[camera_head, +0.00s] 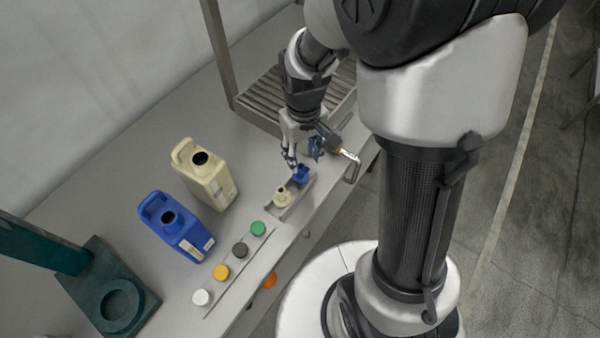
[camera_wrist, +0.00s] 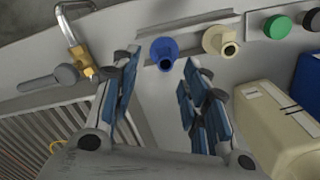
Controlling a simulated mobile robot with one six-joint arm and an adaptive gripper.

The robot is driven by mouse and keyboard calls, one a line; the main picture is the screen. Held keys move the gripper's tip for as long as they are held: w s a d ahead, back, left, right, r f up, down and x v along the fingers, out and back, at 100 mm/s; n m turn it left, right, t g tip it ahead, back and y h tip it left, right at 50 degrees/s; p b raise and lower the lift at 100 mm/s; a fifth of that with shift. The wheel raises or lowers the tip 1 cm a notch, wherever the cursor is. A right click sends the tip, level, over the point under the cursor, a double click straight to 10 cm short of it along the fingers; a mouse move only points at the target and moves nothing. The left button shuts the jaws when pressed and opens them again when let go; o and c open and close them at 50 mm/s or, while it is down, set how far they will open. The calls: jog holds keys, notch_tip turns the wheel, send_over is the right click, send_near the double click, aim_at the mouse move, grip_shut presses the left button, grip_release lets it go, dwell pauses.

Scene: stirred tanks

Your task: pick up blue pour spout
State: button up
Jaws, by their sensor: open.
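The blue pour spout (camera_head: 301,174) sits at the far end of a small grey tray (camera_head: 298,201) on the bench. In the wrist view the blue spout (camera_wrist: 164,53) lies ahead of my gripper, between the lines of its two fingers. A cream pour spout (camera_head: 283,196) stands beside it in the same tray; it also shows in the wrist view (camera_wrist: 221,41). My gripper (camera_head: 294,166) is open and empty, pointing down close to the blue spout. In the wrist view my gripper (camera_wrist: 160,66) has its blue-padded fingers wide apart. I see no contact with the spout.
A cream jug (camera_head: 206,175) and a blue jug (camera_head: 177,226) stand on the bench. A strip with several coloured caps (camera_head: 240,250) lies near the front edge. A brass-and-steel tap (camera_head: 347,157) and a slatted grate (camera_head: 262,102) are close to my gripper.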

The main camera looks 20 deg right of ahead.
aim_at(301, 166)
jog(key=f+b, duration=0.1)
jog(key=f, duration=0.2)
jog(key=f+b, duration=0.1)
jog(key=f, duration=0.1)
jog(key=shift+s+a+f+b, duration=0.1)
jog(key=shift+a+f+b, duration=0.05)
jog(key=shift+a+b, duration=0.15)
jog(key=c, duration=0.9)
